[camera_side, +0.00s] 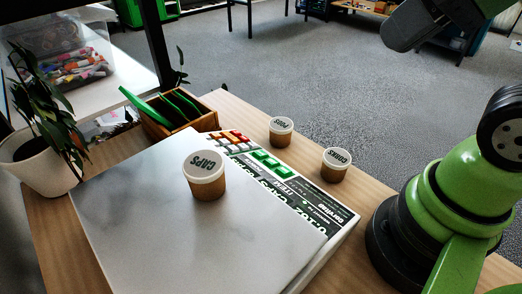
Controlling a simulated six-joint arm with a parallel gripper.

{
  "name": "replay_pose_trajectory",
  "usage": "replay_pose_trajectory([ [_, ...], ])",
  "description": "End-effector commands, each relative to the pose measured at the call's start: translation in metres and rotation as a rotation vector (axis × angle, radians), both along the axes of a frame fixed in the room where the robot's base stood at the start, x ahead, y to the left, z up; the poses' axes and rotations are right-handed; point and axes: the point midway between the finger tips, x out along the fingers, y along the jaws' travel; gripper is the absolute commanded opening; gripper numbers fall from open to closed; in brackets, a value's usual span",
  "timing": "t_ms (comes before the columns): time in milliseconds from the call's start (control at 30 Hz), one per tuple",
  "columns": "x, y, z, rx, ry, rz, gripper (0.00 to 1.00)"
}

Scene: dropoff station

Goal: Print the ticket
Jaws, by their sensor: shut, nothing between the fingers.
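A weighing scale (130,215) with a pale, marbled square plate stands on the wooden table. My gripper (398,38) is high at the top right, shut and empty, well away from the scale. Its fingertips are dark and hard to separate.
Two similar lidded jars, one marked PODS (280,133) and another (335,165) with a hard-to-read label, stand on the table beyond the panel. A wooden box (180,115) with green items and a potted plant (40,160) are at the left. Air above the panel is clear.

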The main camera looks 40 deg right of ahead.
Motion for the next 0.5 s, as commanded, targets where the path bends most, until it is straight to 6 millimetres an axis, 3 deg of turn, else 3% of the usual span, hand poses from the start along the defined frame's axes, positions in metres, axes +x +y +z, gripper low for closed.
replay_pose_trajectory([
  [267, 0.006, 0.005, -0.005, 0.088, 0.074, -0.065, 0.00],
  [500, 0.030, 0.022, -0.024, 0.437, 0.363, -0.368, 0.00],
])
